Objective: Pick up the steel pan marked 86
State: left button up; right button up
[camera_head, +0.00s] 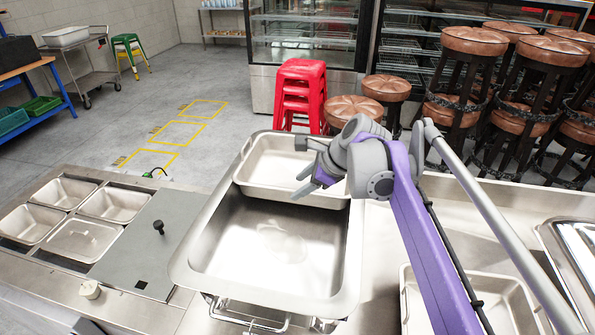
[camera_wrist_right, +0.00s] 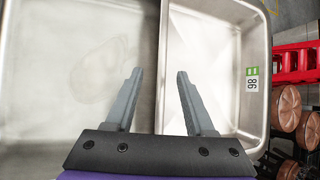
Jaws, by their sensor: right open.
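The steel pan marked 86 (camera_head: 268,163) is a shallow, empty rectangular pan at the far end of the large steel basin (camera_head: 215,262). In the right wrist view the pan (camera_wrist_right: 212,70) fills the right half, with a green and white label (camera_wrist_right: 251,79) bearing the number sideways on its far wall. My right gripper (camera_head: 303,169) is open and empty over the pan's near side. In the wrist view its fingers (camera_wrist_right: 160,73) appear on either side of the rim between pan and basin. I cannot tell their height above it. My left gripper is not in view.
Another steel pan (camera_head: 490,303) lies at lower right, partly behind my arm. Red stools (camera_head: 300,90) and brown-topped stools (camera_head: 473,42) stand beyond the counter.

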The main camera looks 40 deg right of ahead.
aim_at(291, 189)
jog(key=x, duration=0.6)
jog(key=shift+w+d+f, duration=0.1)
jog(key=shift+w, duration=0.3)
jog(key=shift+s, duration=0.1)
jog(key=shift+c, duration=0.2)
grip_shut()
dwell(0.8)
